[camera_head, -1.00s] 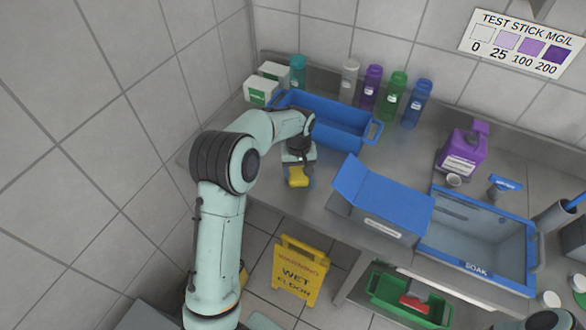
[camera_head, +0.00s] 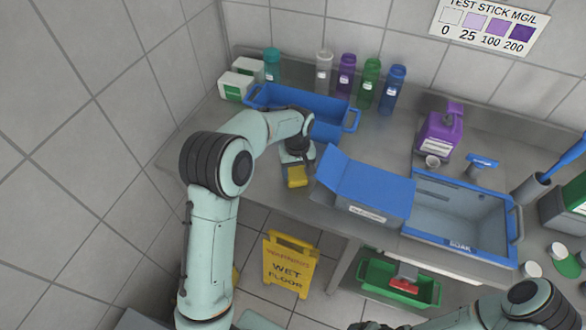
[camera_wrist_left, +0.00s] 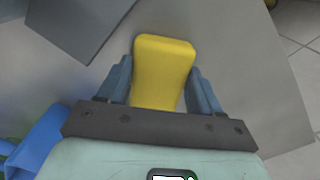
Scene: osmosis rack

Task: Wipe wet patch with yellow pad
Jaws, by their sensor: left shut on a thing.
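The yellow pad (camera_head: 297,178) is in my left gripper (camera_head: 298,165), over the front part of the steel bench, left of the open blue-lidded box. In the left wrist view the pad (camera_wrist_left: 165,68) sits between the two blue-grey fingers of the gripper (camera_wrist_left: 162,88), which is shut on it. The pad is close to the steel surface; I cannot tell whether it touches. I cannot make out a wet patch in either view. Part of my right arm shows at the lower right of the head view, with a dark end, likely the right gripper (camera_head: 372,326), cut by the bottom edge.
A blue tray (camera_head: 345,120) lies behind the left gripper, with several bottles behind it. The box with the blue lid (camera_head: 372,190) and the soak basin (camera_head: 458,243) stand to the right. A yellow wet-floor sign (camera_head: 289,265) and a green crate (camera_head: 372,292) are below the bench.

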